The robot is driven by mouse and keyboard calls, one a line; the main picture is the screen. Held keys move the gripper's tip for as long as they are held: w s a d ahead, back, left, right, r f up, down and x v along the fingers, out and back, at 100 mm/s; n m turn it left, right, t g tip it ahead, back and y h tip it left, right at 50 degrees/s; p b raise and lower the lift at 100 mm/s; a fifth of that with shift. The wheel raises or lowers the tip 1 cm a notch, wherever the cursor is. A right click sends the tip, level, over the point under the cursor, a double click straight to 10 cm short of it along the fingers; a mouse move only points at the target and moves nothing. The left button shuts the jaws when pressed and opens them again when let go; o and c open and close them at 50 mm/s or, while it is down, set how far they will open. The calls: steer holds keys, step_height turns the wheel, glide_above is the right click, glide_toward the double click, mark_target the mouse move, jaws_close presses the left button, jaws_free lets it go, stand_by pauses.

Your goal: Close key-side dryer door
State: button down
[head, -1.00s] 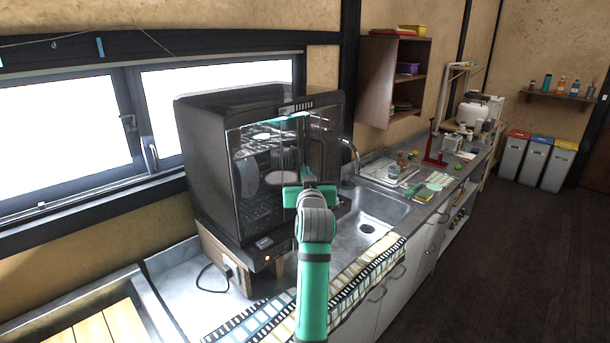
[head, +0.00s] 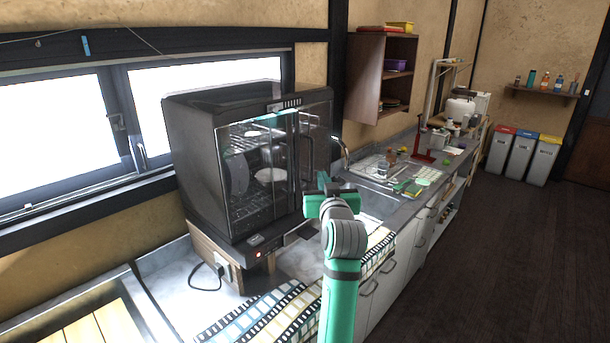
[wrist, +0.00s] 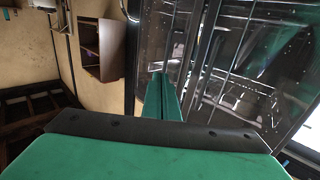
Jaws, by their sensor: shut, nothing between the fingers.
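The dryer (head: 205,180) is a dark cabinet with glass doors, standing on the counter by the window. Its left glass door (head: 246,185) shows racks and white dishes behind it. Its right glass door (head: 318,130) is narrow in this angle. Upright handles stand near where the doors meet. Both doors look shut or nearly shut; I cannot tell whether a small gap remains. No key shows clearly. My gripper (head: 323,185) is shut and empty, in front of the dryer's right side. In the wrist view its fingers (wrist: 160,90) point toward the glass and handle bars (wrist: 197,60); contact is unclear.
A sink (head: 368,200) and a drying area with cups (head: 385,165) lie right of the dryer. A patterned mat (head: 262,315) covers the counter's front edge. An open wall shelf (head: 365,80) hangs above. Bins (head: 522,155) stand far right; the floor (head: 490,260) is clear.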

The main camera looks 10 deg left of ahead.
steer(key=s+d, duration=0.2)
steer(key=d, duration=0.1)
glide_toward(289, 173)
steer(key=x, duration=0.6)
steer(key=shift+w+a+r, duration=0.1)
steer(key=shift+w+a, duration=0.1)
stand_by(0.5)
